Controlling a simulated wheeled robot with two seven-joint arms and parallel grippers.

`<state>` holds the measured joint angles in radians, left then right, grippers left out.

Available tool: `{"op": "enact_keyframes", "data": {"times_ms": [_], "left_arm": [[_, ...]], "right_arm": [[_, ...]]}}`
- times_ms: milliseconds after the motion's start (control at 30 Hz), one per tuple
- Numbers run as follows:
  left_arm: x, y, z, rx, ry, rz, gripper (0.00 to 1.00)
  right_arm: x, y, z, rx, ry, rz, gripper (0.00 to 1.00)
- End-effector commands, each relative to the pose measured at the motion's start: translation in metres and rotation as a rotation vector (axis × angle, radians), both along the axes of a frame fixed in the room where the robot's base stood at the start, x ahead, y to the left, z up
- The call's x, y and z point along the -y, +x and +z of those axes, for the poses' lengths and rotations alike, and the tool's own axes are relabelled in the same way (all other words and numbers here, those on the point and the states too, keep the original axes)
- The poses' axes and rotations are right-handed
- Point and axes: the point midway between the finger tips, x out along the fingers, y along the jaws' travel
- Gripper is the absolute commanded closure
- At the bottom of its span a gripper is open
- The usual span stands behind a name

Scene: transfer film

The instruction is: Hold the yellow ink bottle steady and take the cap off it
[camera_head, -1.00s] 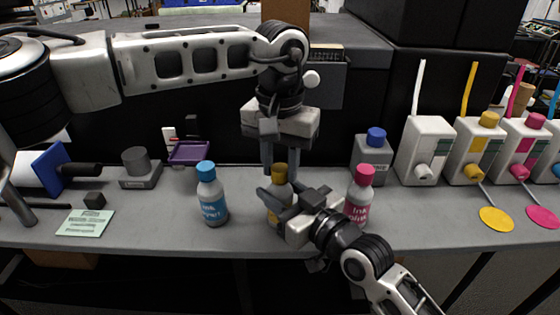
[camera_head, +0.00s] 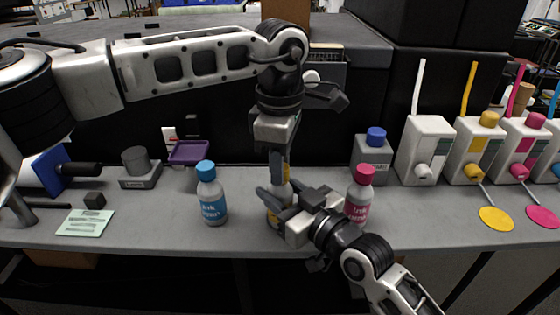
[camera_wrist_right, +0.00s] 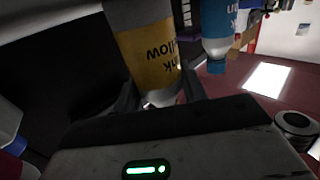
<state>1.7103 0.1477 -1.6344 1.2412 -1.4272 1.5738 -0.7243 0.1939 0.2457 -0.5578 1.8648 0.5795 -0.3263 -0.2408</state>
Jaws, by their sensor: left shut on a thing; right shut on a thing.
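The yellow ink bottle (camera_head: 284,190) stands upright on the grey bench, largely covered by my grippers. My right gripper (camera_head: 270,205) is shut around its body from the front right. In the right wrist view the bottle's yellow label (camera_wrist_right: 150,52) shows upside down between the two fingers (camera_wrist_right: 158,92). My left gripper (camera_head: 279,170) points straight down above the bottle, shut on its cap. One left finger stands in front of the cap and hides most of it; only a sliver of yellow shows beside the finger. I cannot tell whether the cap is loose.
A cyan ink bottle (camera_head: 211,195) stands to the left, and a magenta ink bottle (camera_head: 359,193) stands close to the right of my right gripper.

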Motion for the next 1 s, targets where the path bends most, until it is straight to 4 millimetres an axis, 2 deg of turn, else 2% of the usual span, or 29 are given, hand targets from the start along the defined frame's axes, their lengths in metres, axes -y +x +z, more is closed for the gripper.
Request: {"op": "enact_keyframes", "data": {"times_ms": [100, 1000], "left_arm": [[-0.0011, 0.0001, 0.0, -0.001, 0.003, 0.295, 0.99], [0.0007, 0.0004, 0.0014, -0.001, 0.0, 2.581, 0.99]], "right_arm": [[0.0012, 0.0006, -0.0004, -0.001, 0.0, -0.003, 1.0], [0.0011, 0.0008, -0.0005, -0.001, -0.001, -0.003, 1.0]]}}
